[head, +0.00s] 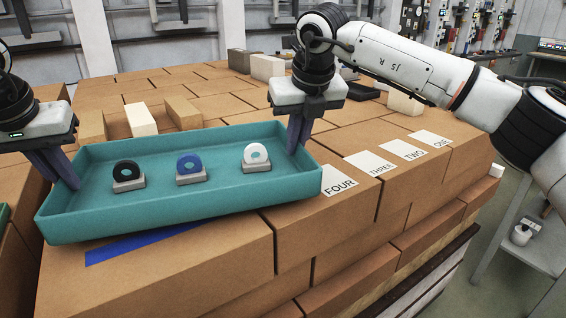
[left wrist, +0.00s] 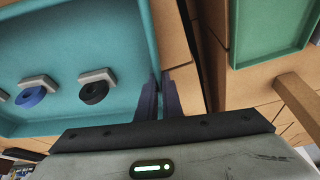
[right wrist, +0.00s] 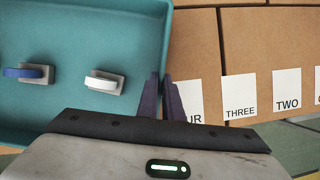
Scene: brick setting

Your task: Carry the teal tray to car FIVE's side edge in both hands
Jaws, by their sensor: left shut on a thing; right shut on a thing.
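The teal tray (head: 105,222) is level above the brown boxes at the front, near the blue strip (head: 140,243). It carries a black ring (head: 127,170), a blue ring (head: 190,165) and a white ring (head: 257,154), each on a small grey block. My left gripper (head: 70,182) is shut on the tray's left wall; its fingers also show in the left wrist view (left wrist: 158,98). My right gripper (head: 297,140) is shut on the right wall, also in the right wrist view (right wrist: 160,98). The label FOUR (head: 339,183) lies right beside the tray. No FIVE label is visible.
Labels THREE (head: 371,163), TWO (head: 407,151) and ONE (head: 431,139) lie along the boxes' right edge. Loose blocks, one cream (head: 141,119), stand behind the tray. Another green tray (left wrist: 275,35) shows in the left wrist view. A grey shelf (head: 535,242) is at right.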

